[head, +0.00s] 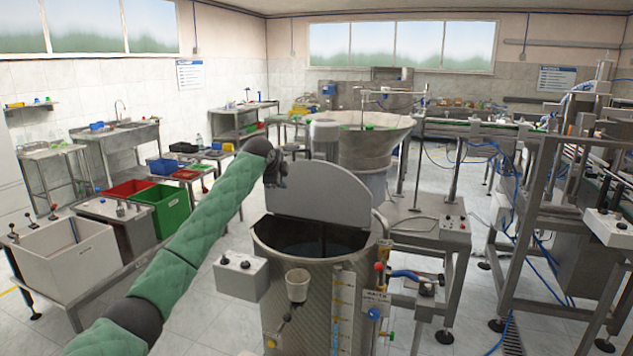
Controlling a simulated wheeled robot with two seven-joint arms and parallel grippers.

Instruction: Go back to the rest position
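My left arm, in a green padded sleeve, reaches up from the bottom left of the head view. My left gripper (276,176) is at its end, small and dark, at the left edge of the raised grey lid (320,192) of a metal drum (310,285). I cannot tell whether it touches the lid or is only in front of it, nor whether its fingers are open. The drum's mouth is uncovered, with a dark inside. My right gripper is not in view.
A large feeder bowl (365,148) stands behind the drum. A metal frame machine (545,200) fills the right. At the left are a grey bin (65,258), a green crate (170,208) and a red crate (130,189). Some floor is clear between the left benches and the drum.

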